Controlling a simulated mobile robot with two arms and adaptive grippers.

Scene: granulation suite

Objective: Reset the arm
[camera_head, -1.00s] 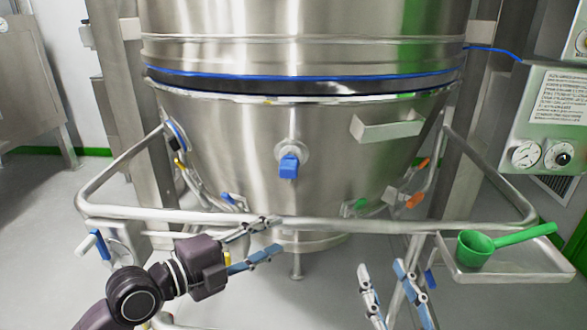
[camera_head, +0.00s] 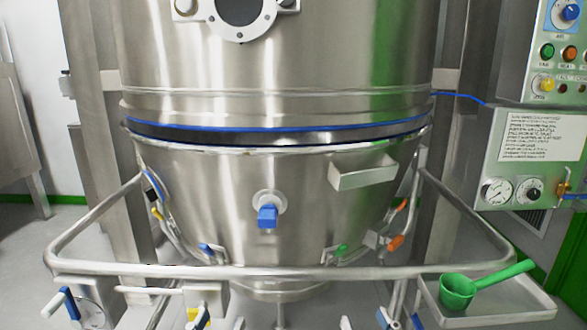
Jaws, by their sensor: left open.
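My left gripper (camera_head: 218,320) shows only as two separate fingertips at the bottom edge of the head view. They point up and stand apart with nothing between them. My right gripper (camera_head: 366,320) also shows only as two spread fingertips at the bottom edge, to the right of the left one, with nothing between them. Both are below the front rail in the picture. My arms and the rest of both grippers are out of the frame.
A large steel vessel (camera_head: 230,190) fills the middle, with a blue-handled valve (camera_head: 267,216). A tubular rail (camera_head: 300,271) curves around its front. At right, a steel tray (camera_head: 520,305) holds a green scoop (camera_head: 458,290). A gauge panel (camera_head: 520,175) stands above it.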

